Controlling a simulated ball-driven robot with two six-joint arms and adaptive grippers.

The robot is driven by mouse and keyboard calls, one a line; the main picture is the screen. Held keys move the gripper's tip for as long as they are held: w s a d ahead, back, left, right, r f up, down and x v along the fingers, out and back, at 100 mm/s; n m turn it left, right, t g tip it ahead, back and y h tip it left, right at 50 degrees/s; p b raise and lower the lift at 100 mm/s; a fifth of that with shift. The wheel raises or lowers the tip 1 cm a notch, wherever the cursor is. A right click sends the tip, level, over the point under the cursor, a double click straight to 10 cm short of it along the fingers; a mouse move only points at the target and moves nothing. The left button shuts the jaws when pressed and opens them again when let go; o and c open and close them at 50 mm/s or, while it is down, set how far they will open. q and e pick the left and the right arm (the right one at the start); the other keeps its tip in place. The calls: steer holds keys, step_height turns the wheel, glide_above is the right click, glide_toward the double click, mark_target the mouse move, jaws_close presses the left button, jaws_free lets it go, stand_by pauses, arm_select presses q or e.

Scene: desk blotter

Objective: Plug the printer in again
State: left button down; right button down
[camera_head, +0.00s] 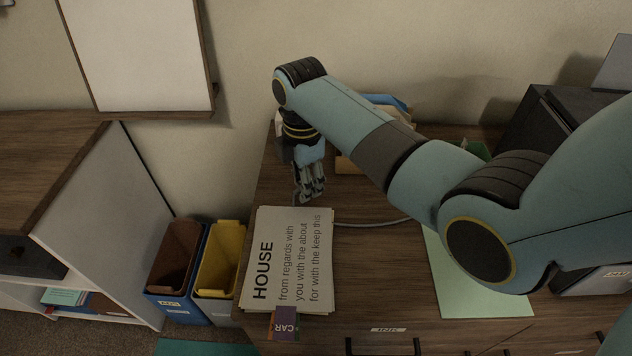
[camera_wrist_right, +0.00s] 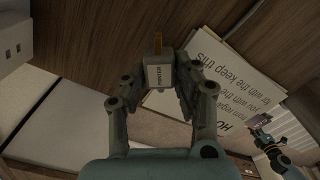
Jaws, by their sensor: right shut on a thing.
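My right gripper (camera_head: 312,190) points down over the desk behind the paper stack. In the right wrist view it is shut on a small pale plug (camera_wrist_right: 159,74) with a dark label that seems to read PRINTER and an orange-brown tip. A grey cord (camera_head: 375,224) runs along the desk to the right of the gripper. A pale block with small dark slots (camera_wrist_right: 14,50), perhaps the outlet, shows at the left of the wrist view, apart from the plug. My left gripper (camera_wrist_right: 267,142) appears small at the lower right of that view; its jaws are too small to read.
A stack of printed sheets (camera_head: 290,262) lies on the desk's left side, with a small CAR booklet (camera_head: 286,323) at its front. A green sheet (camera_head: 460,290) lies to the right. A black box (camera_head: 540,125) stands at the back right.

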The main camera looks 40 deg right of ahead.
steer(key=n, duration=0.2)
steer(key=w+n, duration=0.1)
steer(key=w+a+n, duration=0.1)
steer(key=n, duration=0.1)
steer(key=shift+w+r+n, duration=0.2)
steer(key=shift+r+n, duration=0.1)
steer(key=n, duration=0.2)
steer(key=w+n, duration=0.1)
steer(key=n, duration=0.1)
steer(key=w+a+n, duration=0.1)
steer(key=shift+r+n+p, duration=0.2)
steer(key=shift+n+p, duration=0.2)
steer(key=shift+r+p, duration=0.15)
steer(key=shift+p, duration=0.3)
steer(key=w+d+b, duration=0.2)
steer(key=w, duration=0.1)
steer(key=shift+d+f+b, duration=0.1)
steer(key=shift+f+b, duration=0.2)
steer(key=shift+b, duration=0.1)
steer(key=shift+w+d+b, duration=0.45)
steer(key=shift+b, duration=0.05)
steer(key=shift+w+d+r, duration=0.2)
steer(key=shift+w+d, duration=0.05)
steer(key=shift+w, duration=0.15)
steer(key=shift+p, duration=0.5)
